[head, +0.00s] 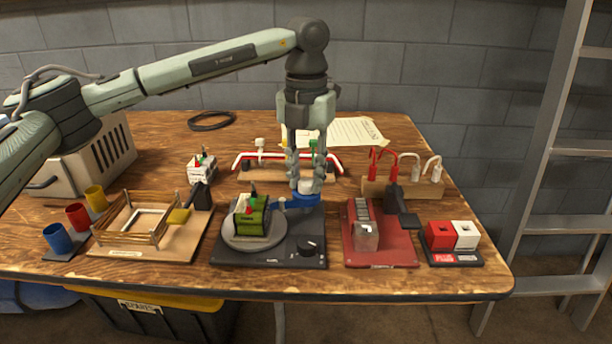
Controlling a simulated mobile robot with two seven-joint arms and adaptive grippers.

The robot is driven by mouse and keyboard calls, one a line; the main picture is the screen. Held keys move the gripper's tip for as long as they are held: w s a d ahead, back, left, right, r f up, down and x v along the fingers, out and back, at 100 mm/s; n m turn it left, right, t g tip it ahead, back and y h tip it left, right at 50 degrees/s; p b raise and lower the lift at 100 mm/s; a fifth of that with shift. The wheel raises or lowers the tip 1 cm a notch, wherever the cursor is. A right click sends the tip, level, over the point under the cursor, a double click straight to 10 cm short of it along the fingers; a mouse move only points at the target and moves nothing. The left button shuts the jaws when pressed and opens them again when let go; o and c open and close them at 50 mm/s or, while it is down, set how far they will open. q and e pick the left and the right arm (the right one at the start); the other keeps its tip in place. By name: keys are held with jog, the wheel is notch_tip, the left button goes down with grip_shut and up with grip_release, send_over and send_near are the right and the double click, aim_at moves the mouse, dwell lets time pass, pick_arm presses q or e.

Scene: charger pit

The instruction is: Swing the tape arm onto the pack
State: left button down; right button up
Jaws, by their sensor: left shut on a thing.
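A green and black pack (251,216) stands on a round grey turntable (244,242), on the left part of a dark base (275,258). The blue tape arm (298,202) is at the base's back right. Its narrow end points left, close to the pack's right side; I cannot tell whether they touch. My left gripper (307,184) comes down from above and is shut on the tape arm at its thicker right part. The fingers hide some of it. My right gripper is not in view.
A wooden fixture (139,232) stands to the left, a red fixture (377,238) to the right. A red-and-white bar rack (287,168) is close behind the gripper. Bare table shows at the back left.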

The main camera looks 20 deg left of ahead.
aim_at(306, 182)
pick_arm(q)
jog(key=shift+n, duration=0.3)
jog(key=c, duration=1.2)
grip_release()
notch_tip(306, 182, up, 12)
